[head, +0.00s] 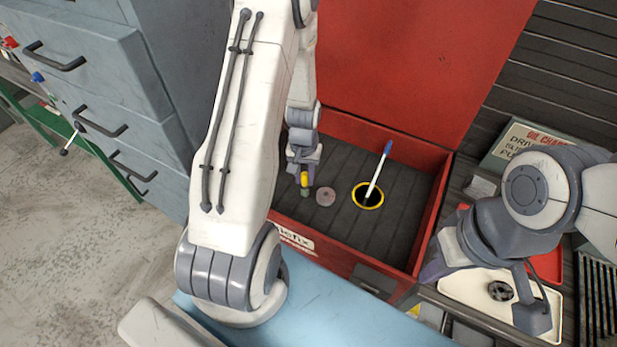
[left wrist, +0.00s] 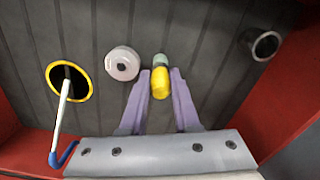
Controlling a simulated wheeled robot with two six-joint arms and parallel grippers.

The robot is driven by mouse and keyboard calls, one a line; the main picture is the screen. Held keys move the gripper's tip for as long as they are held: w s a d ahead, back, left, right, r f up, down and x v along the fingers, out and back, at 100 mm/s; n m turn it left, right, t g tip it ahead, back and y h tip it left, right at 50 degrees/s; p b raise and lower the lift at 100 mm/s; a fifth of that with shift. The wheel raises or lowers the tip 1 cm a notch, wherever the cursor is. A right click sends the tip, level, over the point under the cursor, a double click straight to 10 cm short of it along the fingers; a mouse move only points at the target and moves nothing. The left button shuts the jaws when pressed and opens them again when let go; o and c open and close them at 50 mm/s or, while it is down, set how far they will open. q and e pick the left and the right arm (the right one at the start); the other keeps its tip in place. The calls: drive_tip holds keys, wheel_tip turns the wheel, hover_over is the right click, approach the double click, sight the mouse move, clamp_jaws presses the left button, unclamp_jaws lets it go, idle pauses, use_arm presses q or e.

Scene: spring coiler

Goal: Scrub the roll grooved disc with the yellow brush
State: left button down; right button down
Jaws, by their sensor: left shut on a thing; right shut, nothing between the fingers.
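My left gripper (head: 305,178) is shut on the yellow brush (head: 305,181) inside the red box. In the left wrist view, the yellow brush (left wrist: 159,84) sits between the purple fingertips, with its grey-green end pointing away from the gripper. A small round pinkish-grey disc (head: 326,196), seemingly the roll grooved disc, lies on the box floor just right of the brush. In the left wrist view the disc (left wrist: 122,63) is apart from the brush, with a small centre mark; its grooves cannot be made out. My right gripper (head: 432,272) is shut and empty near the box's right front corner.
A yellow-rimmed black holder (head: 369,204) with a white, blue-ended stick (head: 377,172) stands right of the disc. A small grey cup (left wrist: 265,46) shows in the left wrist view. Red box walls (head: 432,215) surround this area. A white tray (head: 465,300) holds a dark part.

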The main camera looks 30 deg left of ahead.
use_arm(q)
drive_tip(key=shift+a, duration=0.35)
wheel_tip(320, 180, up, 7)
drive_tip(key=p, duration=0.6)
idle(0.4)
